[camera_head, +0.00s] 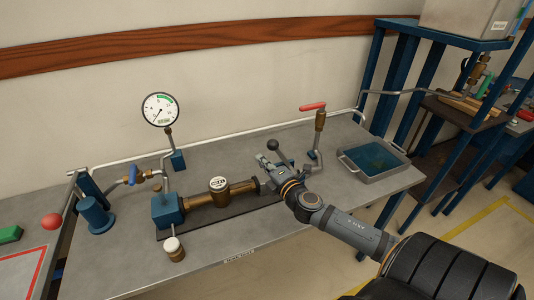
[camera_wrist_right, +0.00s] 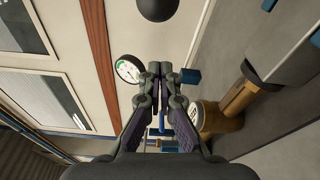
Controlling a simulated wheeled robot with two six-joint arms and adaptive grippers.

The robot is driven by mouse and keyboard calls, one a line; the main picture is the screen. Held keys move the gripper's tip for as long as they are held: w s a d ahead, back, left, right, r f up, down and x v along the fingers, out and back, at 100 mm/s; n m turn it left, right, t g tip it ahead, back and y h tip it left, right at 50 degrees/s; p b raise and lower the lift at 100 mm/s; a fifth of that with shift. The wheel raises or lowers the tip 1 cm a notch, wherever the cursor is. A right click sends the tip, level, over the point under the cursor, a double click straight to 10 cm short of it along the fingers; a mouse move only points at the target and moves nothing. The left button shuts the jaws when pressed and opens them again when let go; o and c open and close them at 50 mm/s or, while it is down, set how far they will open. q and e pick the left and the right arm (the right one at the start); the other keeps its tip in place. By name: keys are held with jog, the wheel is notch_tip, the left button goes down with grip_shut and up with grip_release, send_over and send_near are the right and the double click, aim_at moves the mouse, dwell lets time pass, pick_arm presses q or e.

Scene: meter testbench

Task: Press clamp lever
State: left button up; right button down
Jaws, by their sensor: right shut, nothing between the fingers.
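A lever with a dark ball knob (camera_head: 273,145) stands at the right end of the pipe assembly on the bench. The dark ball also shows at the top edge of the right wrist view (camera_wrist_right: 158,8). My right gripper (camera_head: 262,160) is just in front of and slightly left of this knob, apart from it in the wrist view. Its fingers (camera_wrist_right: 160,72) are shut with nothing between them. My gripper and wrist hide part of the lever's base. A brass meter (camera_head: 219,185) lies in the pipe line left of my gripper. My left gripper is not in view.
A round gauge (camera_head: 160,110) stands at the back left. A red-handled valve (camera_head: 313,106) rises behind and right of my gripper. A grey tray (camera_head: 374,160) is at the right end of the bench (camera_head: 225,255). The bench front is mostly clear.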

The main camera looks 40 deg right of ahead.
aim_at(281, 155)
jog(key=shift+w+d+r+p, duration=0.1)
jog(key=shift+w+d+p, duration=0.1)
jog(key=shift+w+d, duration=0.3)
jog(key=shift+w+d+r+p, duration=0.1)
jog(key=shift+w+d+p, duration=0.2)
jog(key=shift+d, duration=0.45)
jog(key=shift+w+d+r+p, duration=0.1)
jog(key=shift+w+d, duration=0.35)
jog(key=shift+d, duration=0.15)
